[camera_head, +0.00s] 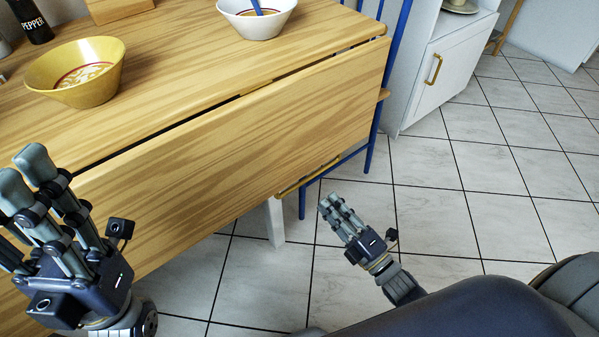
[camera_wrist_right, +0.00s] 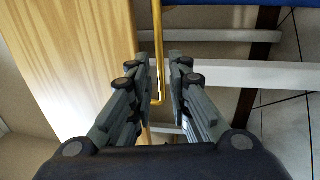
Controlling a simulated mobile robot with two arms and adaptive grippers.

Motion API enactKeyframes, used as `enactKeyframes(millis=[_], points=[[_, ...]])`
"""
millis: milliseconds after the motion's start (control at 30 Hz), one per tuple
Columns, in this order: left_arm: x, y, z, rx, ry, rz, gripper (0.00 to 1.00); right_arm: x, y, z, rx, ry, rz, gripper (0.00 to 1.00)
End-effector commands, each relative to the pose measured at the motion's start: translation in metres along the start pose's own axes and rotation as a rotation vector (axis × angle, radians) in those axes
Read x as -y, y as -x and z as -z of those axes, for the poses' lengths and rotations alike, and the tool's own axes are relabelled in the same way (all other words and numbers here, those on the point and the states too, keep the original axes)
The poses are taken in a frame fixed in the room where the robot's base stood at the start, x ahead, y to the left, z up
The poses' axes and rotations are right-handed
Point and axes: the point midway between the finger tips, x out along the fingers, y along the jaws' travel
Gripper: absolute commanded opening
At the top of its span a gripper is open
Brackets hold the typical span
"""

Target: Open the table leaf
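The wooden table (camera_head: 190,45) has a leaf (camera_head: 235,150) hanging down along its near side, with a dark gap at the joint. A brass bar handle (camera_head: 308,177) runs along the leaf's lower edge near its right end. My right gripper (camera_head: 335,207) is just below and right of the handle. In the right wrist view the handle (camera_wrist_right: 158,50) passes between the spread fingers of my right gripper (camera_wrist_right: 160,68), with space on both sides. My left gripper (camera_head: 22,178) is empty in front of the leaf's left part, its fingers apart; one fingertip is cut off.
A yellow bowl (camera_head: 78,72) and a white bowl (camera_head: 258,18) with a blue spoon stand on the table, with a pepper jar (camera_head: 32,20) at the back left. A blue chair (camera_head: 372,120) and a white cabinet (camera_head: 445,70) are beyond the right end. Tiled floor (camera_head: 450,185) is clear.

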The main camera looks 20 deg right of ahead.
Motion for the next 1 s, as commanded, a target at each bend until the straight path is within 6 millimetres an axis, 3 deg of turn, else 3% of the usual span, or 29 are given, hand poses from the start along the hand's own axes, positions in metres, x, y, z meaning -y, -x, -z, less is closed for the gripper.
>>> enactKeyframes(millis=[500,700,967,1000], points=[[-0.001,-0.009,-0.004,-0.070,-0.009,-0.028,0.40,0.001,-0.088,0.000,0.000,-0.001,-0.002,0.17],[-0.001,-0.012,-0.004,-0.079,-0.011,-0.033,0.40,0.001,-0.101,0.000,0.000,-0.002,0.000,0.17],[-0.002,-0.013,-0.004,-0.079,-0.011,-0.034,0.40,0.000,-0.102,0.000,0.000,-0.003,0.001,0.17],[-0.002,-0.013,-0.004,-0.079,-0.011,-0.034,0.40,0.000,-0.102,0.000,0.000,-0.003,0.001,0.11]])
